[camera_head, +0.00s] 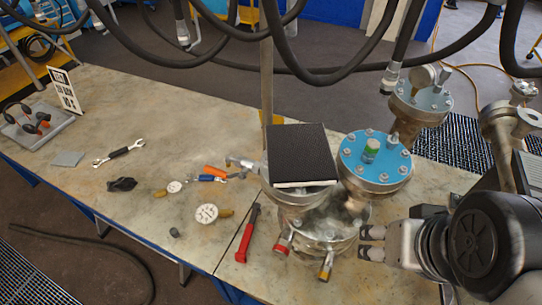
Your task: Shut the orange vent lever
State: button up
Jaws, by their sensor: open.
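A metal flanged vessel (325,222) stands on the workbench. Two short handle-like pieces stick out from its front, one red-tipped (283,244) and one orange-yellow (326,268). A bright orange piece (215,171) lies left of the vessel, close to a metal side fitting (242,163). I cannot tell which orange piece is the vent lever, nor its position. My gripper (371,243) is open at the vessel's right front, pointing left, with a small gap between its pale fingertips. It is right of the orange-yellow piece and appears apart from it.
A blue-topped flange (375,158) with a green cap and a black square plate (300,154) stand above the vessel. A red-handled tool (248,232), gauges (206,213) and a wrench (119,152) lie on the workbench (140,105). Dark hoses (330,78) hang across the top.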

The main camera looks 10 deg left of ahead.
aim_at(212, 171)
jog(key=u, duration=1.3)
